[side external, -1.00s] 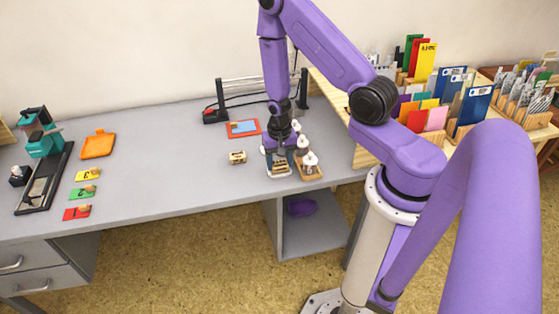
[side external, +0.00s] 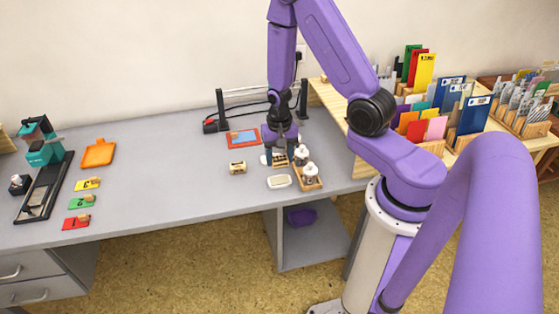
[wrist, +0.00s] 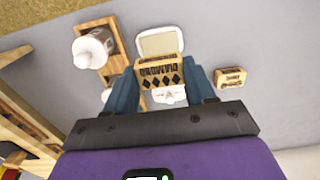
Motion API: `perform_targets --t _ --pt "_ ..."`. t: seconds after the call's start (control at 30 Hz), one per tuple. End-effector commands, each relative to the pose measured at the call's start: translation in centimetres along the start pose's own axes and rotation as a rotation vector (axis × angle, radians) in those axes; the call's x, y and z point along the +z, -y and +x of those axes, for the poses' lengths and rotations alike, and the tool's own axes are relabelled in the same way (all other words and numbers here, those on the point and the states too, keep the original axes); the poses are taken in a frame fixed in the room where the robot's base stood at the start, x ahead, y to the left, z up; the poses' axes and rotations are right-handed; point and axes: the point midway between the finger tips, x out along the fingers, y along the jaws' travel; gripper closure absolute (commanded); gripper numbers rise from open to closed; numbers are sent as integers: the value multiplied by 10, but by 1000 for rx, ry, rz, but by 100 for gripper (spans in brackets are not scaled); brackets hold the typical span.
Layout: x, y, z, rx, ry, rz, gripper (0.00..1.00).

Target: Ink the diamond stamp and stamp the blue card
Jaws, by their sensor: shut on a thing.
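My gripper (side external: 280,153) is shut on the wooden diamond stamp (side external: 279,161), which also shows in the wrist view (wrist: 160,76) between the fingers, with lettering and a row of dark diamonds on its faces. A pale pad (side external: 279,181) lies on the desk in front of the stamp and also shows in the wrist view (wrist: 161,43). A second white pad (side external: 265,160) is partly hidden beside and behind the gripper. The blue card (side external: 243,138) lies flat in a red border, behind and left of the gripper. The stamp's underside is hidden.
Another wooden stamp (side external: 237,168) lies left of my gripper. A wooden tray (side external: 313,184) with white-topped bottles stands close on the right. A black rack (side external: 260,98) is at the back. Numbered cards (side external: 82,202) lie far left, and the desk between is clear.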

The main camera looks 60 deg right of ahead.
Motion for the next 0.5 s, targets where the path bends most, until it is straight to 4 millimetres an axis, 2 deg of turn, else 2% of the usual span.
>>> perform_targets --t 0.17,0.5 --pt "0 0 -8 0 -1 0 65" --pt "-1 0 -8 0 -1 0 65"
